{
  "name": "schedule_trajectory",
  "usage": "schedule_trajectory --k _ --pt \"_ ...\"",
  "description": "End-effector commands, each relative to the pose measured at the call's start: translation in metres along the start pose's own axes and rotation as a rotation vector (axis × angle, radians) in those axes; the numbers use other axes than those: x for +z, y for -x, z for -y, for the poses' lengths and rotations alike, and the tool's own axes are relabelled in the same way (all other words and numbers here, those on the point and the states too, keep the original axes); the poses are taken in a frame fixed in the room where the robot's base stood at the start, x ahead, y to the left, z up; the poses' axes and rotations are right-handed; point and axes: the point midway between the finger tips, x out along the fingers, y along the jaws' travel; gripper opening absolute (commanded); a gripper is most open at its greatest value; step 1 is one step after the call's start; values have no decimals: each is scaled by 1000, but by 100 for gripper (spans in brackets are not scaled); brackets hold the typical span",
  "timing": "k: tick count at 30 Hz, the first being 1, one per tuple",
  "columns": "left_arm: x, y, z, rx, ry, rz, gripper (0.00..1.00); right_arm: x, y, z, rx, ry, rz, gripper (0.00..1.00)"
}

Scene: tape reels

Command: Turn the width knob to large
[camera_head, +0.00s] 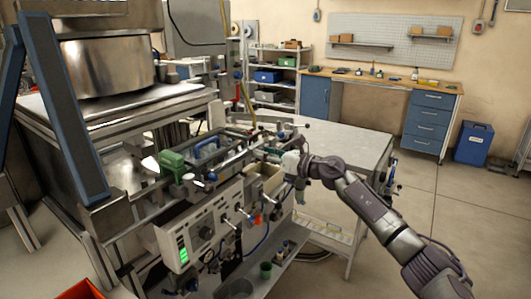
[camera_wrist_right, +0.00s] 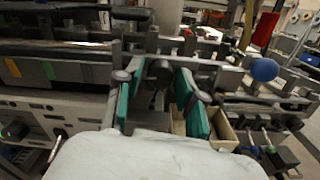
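The grey machine (camera_head: 180,226) has a front panel with a dark round dial (camera_head: 206,233) and a green lit display (camera_head: 184,256). My right gripper (camera_head: 284,166) is at the right end of the machine's top rails. In the wrist view, my right gripper (camera_wrist_right: 158,88) has its two teal-padded fingers apart. A dark round knob (camera_wrist_right: 159,70) shows between and just beyond the fingertips, with a small gap visible on each side. No label is readable, so I cannot tell whether it is the width knob or how it is set. My left gripper is not in view.
A blue ball-ended lever (camera_wrist_right: 264,70) stands to the right of my fingers. A cream open bin (camera_wrist_right: 224,130) is close below right. A grey table (camera_head: 345,146) stands behind my right arm. A large metal drum (camera_head: 108,68) is at upper left. Floor at right is clear.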

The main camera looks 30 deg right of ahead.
Motion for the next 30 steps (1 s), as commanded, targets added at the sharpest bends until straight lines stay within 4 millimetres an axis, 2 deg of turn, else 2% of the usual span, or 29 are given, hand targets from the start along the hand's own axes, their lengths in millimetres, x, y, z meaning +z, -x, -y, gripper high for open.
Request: schedule_trajectory --k 3,10,20,30 --pt "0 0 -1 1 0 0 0 0 0 0 0 0 0 39" --pt "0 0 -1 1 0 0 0 0 0 0 -1 0 0 1" --pt "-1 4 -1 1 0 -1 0 1 1 0 -1 -33 0 0" --pt "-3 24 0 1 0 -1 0 4 1 0 -2 -245 0 0"
